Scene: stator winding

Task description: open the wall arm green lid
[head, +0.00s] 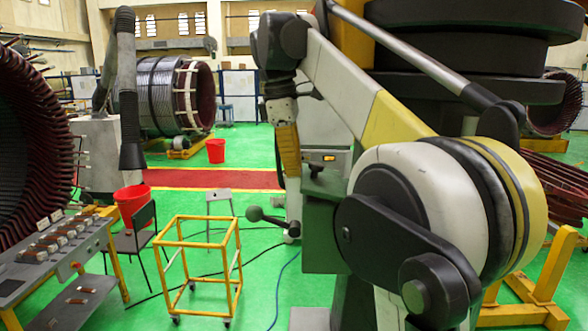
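No green lid can be clearly made out in the head view. A grey-green cabinet or panel (322,240) stands right of centre, partly behind a large white, yellow and black jointed arm (375,105). I cannot tell whether this panel is the lid. A dark lever with a ball end (268,215) is in front of its left side. A grey jointed duct arm (127,80) hangs at the left with its dark nozzle (132,158) pointing down. I cannot tell which of these is the wall arm. My gripper is not recognisable in this view.
A yellow wheeled frame (201,221) stands on the green floor at centre left. A control bench (40,262) is at the left front. Cables lie across the floor.

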